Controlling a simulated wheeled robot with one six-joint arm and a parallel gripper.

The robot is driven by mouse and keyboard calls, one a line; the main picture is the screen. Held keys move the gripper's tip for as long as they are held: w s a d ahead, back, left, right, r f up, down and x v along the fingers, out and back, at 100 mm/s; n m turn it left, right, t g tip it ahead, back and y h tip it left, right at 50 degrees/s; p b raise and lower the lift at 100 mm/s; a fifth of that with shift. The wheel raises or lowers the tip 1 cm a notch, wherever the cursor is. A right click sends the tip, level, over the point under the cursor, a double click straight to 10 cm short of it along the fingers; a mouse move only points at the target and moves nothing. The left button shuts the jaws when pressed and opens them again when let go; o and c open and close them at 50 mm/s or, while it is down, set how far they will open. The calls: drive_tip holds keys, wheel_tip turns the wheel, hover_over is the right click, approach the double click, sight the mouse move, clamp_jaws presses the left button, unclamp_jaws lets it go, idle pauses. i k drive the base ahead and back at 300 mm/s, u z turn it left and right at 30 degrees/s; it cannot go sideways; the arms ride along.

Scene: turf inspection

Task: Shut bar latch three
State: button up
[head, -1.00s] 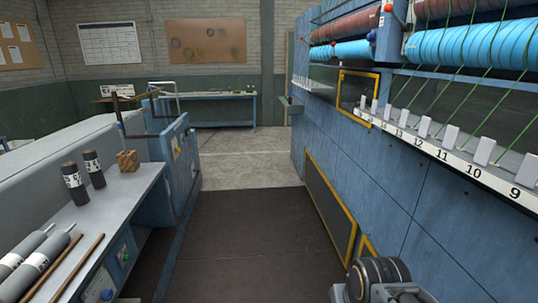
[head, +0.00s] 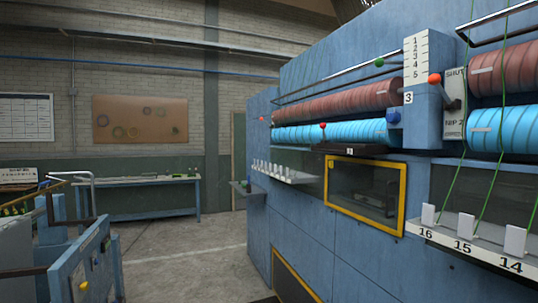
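A blue block marked 3 (head: 426,110) stands on the blue machine at the right, below a white scale plate (head: 417,60) numbered 1 to 5. An orange-red ball knob (head: 434,79) and a short dark lever sit at its upper right, in front of a plate lettered SHUT (head: 455,105). I cannot tell whether this latch is open or shut. A metal bar (head: 345,77) with a green ball (head: 379,62) runs left from it above the rollers. My gripper is out of view.
Brown (head: 340,104) and blue rollers (head: 335,133) line the machine, with a yellow-framed window (head: 365,190) below. A white numbered ledge (head: 490,254) juts out at lower right.

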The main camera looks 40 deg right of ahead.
sight(323, 126)
drive_tip(key=z, duration=0.65)
drive_tip(key=i, duration=1.45)
drive_tip(key=z, duration=1.05)
